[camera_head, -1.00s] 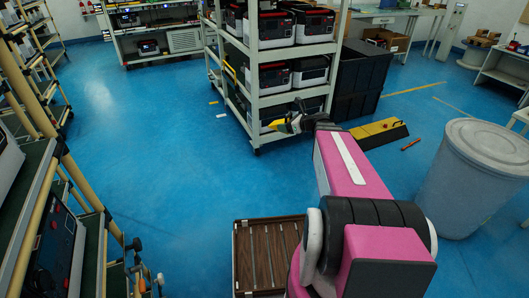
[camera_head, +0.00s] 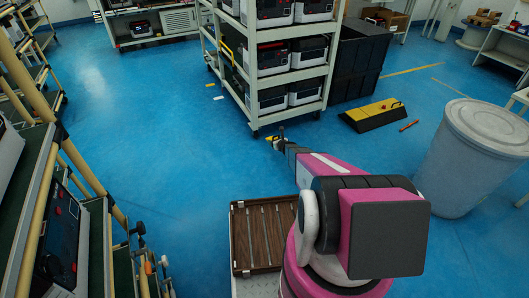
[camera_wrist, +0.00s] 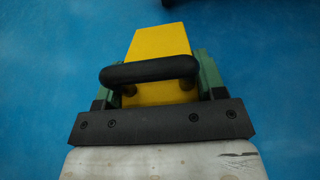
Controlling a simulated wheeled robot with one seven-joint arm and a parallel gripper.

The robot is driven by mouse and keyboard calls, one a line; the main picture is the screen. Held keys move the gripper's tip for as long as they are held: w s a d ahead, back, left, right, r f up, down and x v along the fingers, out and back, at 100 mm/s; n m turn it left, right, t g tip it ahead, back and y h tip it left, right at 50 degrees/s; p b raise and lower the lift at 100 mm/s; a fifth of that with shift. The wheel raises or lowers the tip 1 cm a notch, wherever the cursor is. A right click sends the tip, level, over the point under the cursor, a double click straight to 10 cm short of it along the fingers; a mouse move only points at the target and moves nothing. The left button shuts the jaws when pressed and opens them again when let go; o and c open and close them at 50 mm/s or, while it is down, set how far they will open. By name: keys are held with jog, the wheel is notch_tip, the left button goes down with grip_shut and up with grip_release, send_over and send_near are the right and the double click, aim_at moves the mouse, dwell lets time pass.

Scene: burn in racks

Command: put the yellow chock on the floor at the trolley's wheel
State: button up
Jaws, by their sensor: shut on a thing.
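The yellow chock (camera_wrist: 162,42) with a black handle is held in my gripper (camera_wrist: 155,88), whose green fingers close on its two sides in the wrist view. In the head view my gripper (camera_head: 278,141) is small, low over the blue floor, and the chock (camera_head: 270,138) shows as a yellow patch at its tip. The grey trolley (camera_head: 252,75) stands just beyond, and its near wheel (camera_head: 256,134) is slightly left of the chock. Whether the chock touches the floor or the wheel I cannot tell.
A yellow-and-black ramp block (camera_head: 372,115) and an orange stick (camera_head: 409,125) lie on the floor to the right. A large grey bin (camera_head: 470,155) stands at the right. Racks (camera_head: 75,215) line the left. Open blue floor (camera_head: 150,130) lies left of the trolley.

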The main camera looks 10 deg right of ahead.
notch_tip(320, 180, down, 7)
jog(key=w, duration=0.1)
send_over(266, 152)
jog(key=shift+m+h, duration=0.3)
notch_tip(266, 152, down, 7)
jog(key=shift+r, duration=0.1)
jog(key=shift+s+f, duration=0.1)
jog(key=shift+f, duration=1.85)
jog(key=shift+f, duration=0.15)
jog(key=o, duration=1.2)
